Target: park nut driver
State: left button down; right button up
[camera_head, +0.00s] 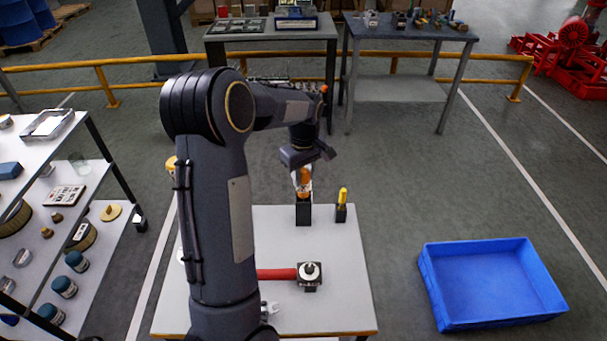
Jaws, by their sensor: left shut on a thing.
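The nut driver (305,186) shows as an orange handle at the far side of the white table, upright just above a black holder block (303,214). My left gripper (303,178) comes down over it from above and is shut on its handle. The lower end of the driver is hidden, so I cannot tell how deep it sits in the holder. A second, smaller black holder (341,213) to the right carries a yellow-handled tool (343,196). My right gripper is not in view.
A black block with a round metal top (310,272) and a red cylinder (276,274) are on the white table (345,305). A blue crate (490,318) stands on the floor at right. Shelves (100,165) stand at left. My arm hides the table's left part.

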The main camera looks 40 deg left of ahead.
pick_arm(q)
jog(key=shift+f+b, duration=0.75)
jog(key=shift+f, duration=0.25)
jog(key=c, duration=1)
grip_release()
notch_tip(320, 180, up, 8)
jog(key=shift+f, duration=0.1)
